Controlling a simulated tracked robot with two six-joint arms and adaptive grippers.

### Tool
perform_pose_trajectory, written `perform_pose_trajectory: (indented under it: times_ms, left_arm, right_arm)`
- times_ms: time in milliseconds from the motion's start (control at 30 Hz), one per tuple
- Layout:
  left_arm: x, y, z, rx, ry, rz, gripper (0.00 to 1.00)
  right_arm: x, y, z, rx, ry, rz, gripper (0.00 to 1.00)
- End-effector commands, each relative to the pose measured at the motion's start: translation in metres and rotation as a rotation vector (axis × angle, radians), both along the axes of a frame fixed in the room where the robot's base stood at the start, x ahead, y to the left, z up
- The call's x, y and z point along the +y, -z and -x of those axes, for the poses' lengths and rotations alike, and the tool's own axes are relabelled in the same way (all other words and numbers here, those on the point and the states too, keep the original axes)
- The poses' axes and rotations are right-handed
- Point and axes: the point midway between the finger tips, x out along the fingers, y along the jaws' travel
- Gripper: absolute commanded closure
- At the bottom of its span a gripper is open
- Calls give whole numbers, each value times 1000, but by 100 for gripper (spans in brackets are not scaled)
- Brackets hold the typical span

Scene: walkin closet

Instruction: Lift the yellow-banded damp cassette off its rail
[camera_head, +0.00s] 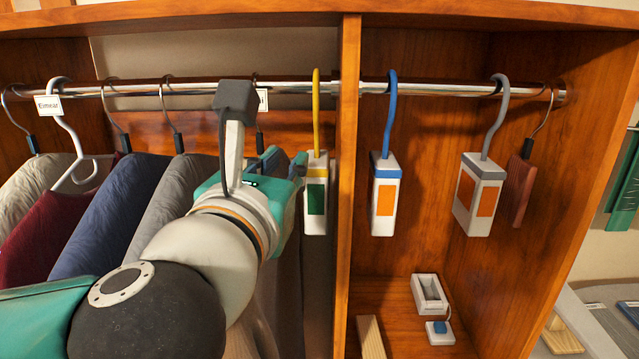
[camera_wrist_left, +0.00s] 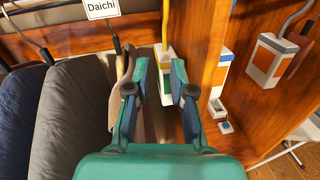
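The yellow-banded cassette (camera_head: 316,208) is white with a yellow hook, a yellow band and a green window. It hangs upright from the metal rail, just left of the wooden divider. My left gripper (camera_head: 291,165) is at its upper left side in the head view. In the left wrist view the gripper (camera_wrist_left: 161,75) is open, and the cassette (camera_wrist_left: 166,56) shows beyond and between its parted fingertips. I cannot tell whether either finger touches it. My right gripper is in neither view.
The wooden divider (camera_head: 347,180) stands close beside the cassette. Right of it hang a blue-banded cassette (camera_head: 384,205), a grey-banded cassette (camera_head: 480,195) and a wooden block (camera_head: 522,190). Clothes on hangers, including a navy garment (camera_head: 122,205), fill the left bay. A small white box (camera_head: 430,295) lies below.

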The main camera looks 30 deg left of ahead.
Motion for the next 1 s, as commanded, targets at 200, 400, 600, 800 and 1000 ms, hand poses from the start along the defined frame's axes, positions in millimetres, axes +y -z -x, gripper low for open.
perform_pose_trajectory:
  times_ms: [200, 400, 600, 800, 1000]
  left_arm:
    - [12, 0, -36, 6, 4, -5, 77]
    - [23, 0, -69, 6, 10, -5, 77]
    - [29, 0, -89, 4, 15, -6, 77]
    - [33, -2, -101, 5, 15, -7, 77]
    - [44, -2, -128, 6, 14, -7, 77]
  right_arm:
    - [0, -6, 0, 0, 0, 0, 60]
    - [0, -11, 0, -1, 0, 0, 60]
    - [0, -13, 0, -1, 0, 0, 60]
    - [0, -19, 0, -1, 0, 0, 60]
    - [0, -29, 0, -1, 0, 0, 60]
